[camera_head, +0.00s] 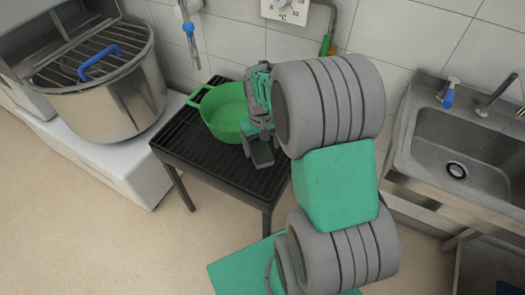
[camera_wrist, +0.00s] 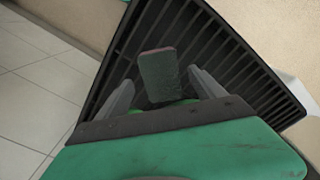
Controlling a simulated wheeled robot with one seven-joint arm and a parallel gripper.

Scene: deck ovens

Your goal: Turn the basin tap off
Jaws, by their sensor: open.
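A steel sink basin (camera_head: 458,150) is at the right in the head view. On its back ledge stand a blue-topped fitting (camera_head: 447,95) and a grey spout (camera_head: 494,96); whether water runs is too small to tell. My gripper (camera_head: 260,148) is well to the left of the sink, above a black slatted stand, beside a green pot. In the wrist view, my gripper (camera_wrist: 162,88) is open, fingers apart over the slats. A dark grey-green pad (camera_wrist: 158,75) shows between them; I cannot tell whether it is part of my gripper.
The green pot (camera_head: 224,110) stands on the slatted stand (camera_head: 200,150). A large steel pot (camera_head: 125,100) with a blue-handled grate is at left. A blue-ended hanging fitting (camera_head: 189,30) and a dial box (camera_head: 288,12) are on the tiled wall. The floor (camera_head: 100,245) at front left is clear.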

